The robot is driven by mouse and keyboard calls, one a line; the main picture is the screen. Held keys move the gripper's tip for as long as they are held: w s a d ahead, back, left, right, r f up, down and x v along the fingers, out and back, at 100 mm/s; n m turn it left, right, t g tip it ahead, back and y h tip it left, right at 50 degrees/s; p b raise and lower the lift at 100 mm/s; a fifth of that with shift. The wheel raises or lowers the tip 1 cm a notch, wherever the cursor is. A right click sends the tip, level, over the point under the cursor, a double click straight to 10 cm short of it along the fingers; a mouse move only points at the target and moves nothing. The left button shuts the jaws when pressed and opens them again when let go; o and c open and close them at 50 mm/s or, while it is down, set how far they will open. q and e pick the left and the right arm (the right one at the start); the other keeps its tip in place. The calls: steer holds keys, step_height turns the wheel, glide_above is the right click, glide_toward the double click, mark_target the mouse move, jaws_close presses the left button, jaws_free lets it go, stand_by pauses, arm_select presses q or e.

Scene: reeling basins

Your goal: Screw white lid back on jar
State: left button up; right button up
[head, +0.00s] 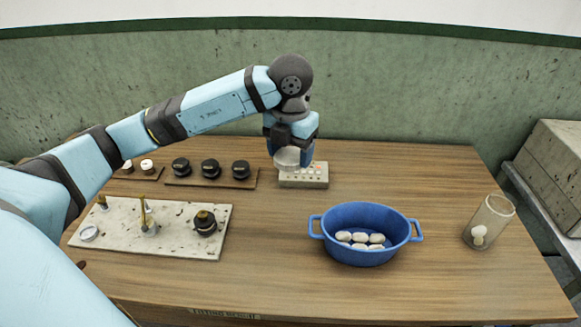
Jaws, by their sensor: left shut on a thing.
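My left gripper (289,151) points down at the back middle of the table. It is shut on a pale, round, shallow thing (287,158) that looks like the white lid. The lid is just above or in front of a light block with holes (303,179); I cannot tell whether they touch. A clear glass jar (490,218) stands at the table's right side, open at the top, with white cocoons low inside. The lid is far from the jar. My right gripper is not in view.
A blue two-handled basin (338,247) with several white cocoons stands at front centre. A speckled board (175,222) at left holds a small round dish (88,233), brass-coloured posts and a dark pot (205,223). Dark knobs stand on a wooden strip (240,182) behind. Table between basin and jar is clear.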

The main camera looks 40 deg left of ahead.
arm_select(q)
steer(key=shift+r, duration=0.25)
